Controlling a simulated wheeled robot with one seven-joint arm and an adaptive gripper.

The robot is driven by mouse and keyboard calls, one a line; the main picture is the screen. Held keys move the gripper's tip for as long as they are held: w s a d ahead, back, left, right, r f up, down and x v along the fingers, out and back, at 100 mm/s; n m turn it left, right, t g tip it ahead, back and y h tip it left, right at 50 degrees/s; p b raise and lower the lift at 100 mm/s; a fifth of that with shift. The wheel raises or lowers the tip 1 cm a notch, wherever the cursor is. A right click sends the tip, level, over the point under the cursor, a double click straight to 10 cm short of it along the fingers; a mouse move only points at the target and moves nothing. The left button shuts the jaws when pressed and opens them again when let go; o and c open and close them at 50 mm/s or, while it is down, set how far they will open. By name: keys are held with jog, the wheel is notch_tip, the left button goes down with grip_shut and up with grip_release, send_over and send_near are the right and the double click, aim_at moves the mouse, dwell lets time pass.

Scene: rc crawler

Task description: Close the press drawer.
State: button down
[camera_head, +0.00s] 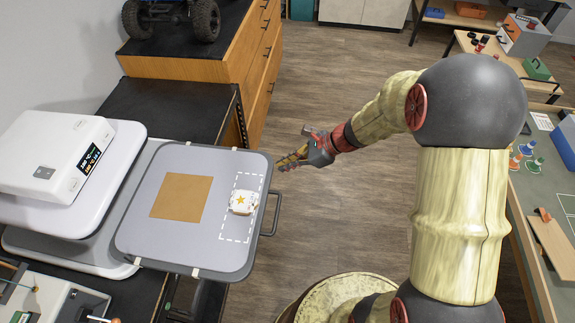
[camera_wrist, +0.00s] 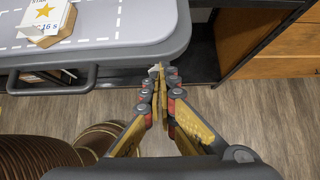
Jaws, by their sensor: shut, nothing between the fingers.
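The press drawer (camera_head: 215,245) is a grey rounded plate pulled out to the right of the white heat press (camera_head: 60,150). Its dark handle (camera_head: 273,213) sticks out from its right edge. My gripper (camera_head: 284,166) is shut and empty. It is in the air off the drawer's right edge, beyond the handle, with no clear contact with either. In the wrist view my gripper (camera_wrist: 160,72) points at the drawer's edge (camera_wrist: 175,40). The handle (camera_wrist: 50,85) is to the left of the fingers there.
A tan square (camera_head: 181,197) and a small white block with a star (camera_head: 243,202) lie on the drawer, the block inside a dashed outline. Wooden cabinets (camera_head: 255,75) stand behind. A table with cones (camera_head: 526,150) is at the right. Open floor (camera_head: 330,215) lies between.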

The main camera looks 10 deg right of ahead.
aim_at(182, 151)
jog(key=w+a, duration=0.4)
jog(key=a, duration=0.6)
jog(key=w+a+p, duration=0.1)
jog(key=w+a, duration=0.2)
jog(key=a, duration=0.8)
jog(key=w+a+p, duration=0.1)
jog(key=w+a, duration=0.3)
jog(key=a, duration=0.7)
jog(key=shift+w+a, duration=0.15)
jog(key=shift+w, duration=0.2)
jog(key=shift+w+a+r, duration=0.1)
jog(key=shift+a, duration=0.05)
